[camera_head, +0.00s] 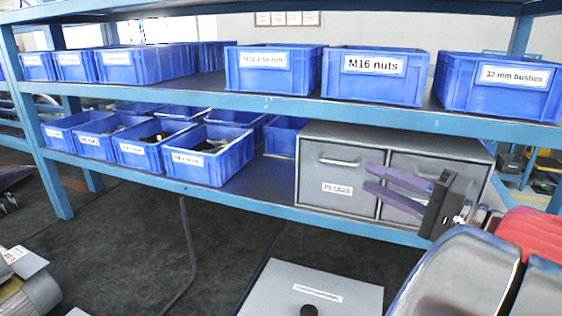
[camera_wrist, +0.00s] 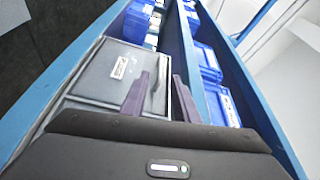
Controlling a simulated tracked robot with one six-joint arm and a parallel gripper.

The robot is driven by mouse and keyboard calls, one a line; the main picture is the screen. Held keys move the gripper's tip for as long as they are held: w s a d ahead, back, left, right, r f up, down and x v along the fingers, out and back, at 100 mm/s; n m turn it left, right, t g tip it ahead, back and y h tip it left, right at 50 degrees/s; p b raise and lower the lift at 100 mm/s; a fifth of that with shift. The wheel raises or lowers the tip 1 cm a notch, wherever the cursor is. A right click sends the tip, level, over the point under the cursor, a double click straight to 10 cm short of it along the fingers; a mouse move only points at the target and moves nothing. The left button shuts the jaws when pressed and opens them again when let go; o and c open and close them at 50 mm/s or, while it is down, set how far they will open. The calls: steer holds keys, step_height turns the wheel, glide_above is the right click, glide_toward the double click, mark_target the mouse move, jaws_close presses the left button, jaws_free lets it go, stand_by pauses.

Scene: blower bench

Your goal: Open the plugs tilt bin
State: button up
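The plugs tilt bin (camera_head: 338,183) is the left one of two grey bins in a grey cabinet on the lower shelf. It has a "PLUGS" label and a bar handle (camera_head: 339,162) near its top edge. Its front looks shut. My gripper (camera_head: 367,178) is in front of the cabinet, with its purple fingers pointing left towards the plugs bin's upper right part. The fingers are apart and nothing shows between them. In the wrist view the plugs bin (camera_wrist: 95,75) lies left of the fingers, its label visible. The left finger partly covers the area by the handle, so contact cannot be told.
A second grey tilt bin (camera_head: 421,172) sits to the right, partly behind my gripper. Blue bins, such as the M16 nuts bin (camera_head: 375,76), line the upper shelf just above. More blue bins (camera_head: 208,154) stand left of the cabinet. A grey box (camera_head: 315,290) is on the floor in front.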

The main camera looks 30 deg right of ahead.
mark_target(337, 164)
steer(key=shift+x, duration=4.95)
steer(key=shift+c, duration=0.3)
jaws_close()
